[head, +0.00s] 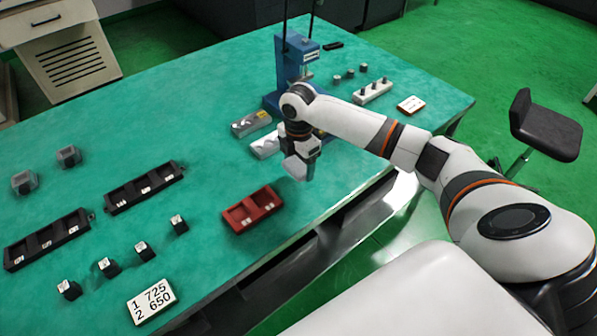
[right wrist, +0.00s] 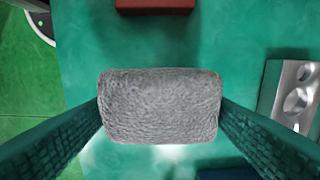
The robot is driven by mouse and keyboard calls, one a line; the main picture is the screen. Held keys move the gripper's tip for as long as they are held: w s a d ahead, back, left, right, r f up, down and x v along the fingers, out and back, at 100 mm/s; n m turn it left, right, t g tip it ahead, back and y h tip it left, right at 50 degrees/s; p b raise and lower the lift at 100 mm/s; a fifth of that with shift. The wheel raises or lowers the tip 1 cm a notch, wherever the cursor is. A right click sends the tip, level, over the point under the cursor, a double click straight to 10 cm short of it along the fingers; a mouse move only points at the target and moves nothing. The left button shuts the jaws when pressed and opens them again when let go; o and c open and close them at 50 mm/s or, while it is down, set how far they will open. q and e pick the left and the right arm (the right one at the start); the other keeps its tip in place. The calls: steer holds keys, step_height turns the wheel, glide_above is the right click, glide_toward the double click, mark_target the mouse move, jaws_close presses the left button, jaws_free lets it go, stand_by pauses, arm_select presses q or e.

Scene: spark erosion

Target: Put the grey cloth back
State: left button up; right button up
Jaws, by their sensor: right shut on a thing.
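My right gripper (head: 304,168) is over the green table near its front edge, just right of the red two-compartment tray. The grey cloth (right wrist: 160,106) is a rough, folded pad. In the right wrist view it sits between the two dark fingers, which press on its left and right sides. The cloth also shows as a pale block under the gripper in the head view (head: 295,168). Whether it touches the table is hard to tell. My left gripper is out of view.
The red tray (head: 252,209) lies close by on the left. Metal blocks with holes (head: 251,124) and a blue press (head: 291,62) stand behind the gripper. Black trays (head: 144,187), small cubes (head: 141,250) and a number card (head: 151,301) are at left. The table's middle is clear.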

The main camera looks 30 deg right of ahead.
mark_target(299, 172)
step_height(299, 172, down, 4)
steer(key=shift+r, duration=0.1)
steer(key=shift+f, duration=0.2)
steer(key=o, duration=0.9)
steer(key=shift+f, duration=0.1)
step_height(299, 172, up, 12)
steer(key=shift+r, duration=0.25)
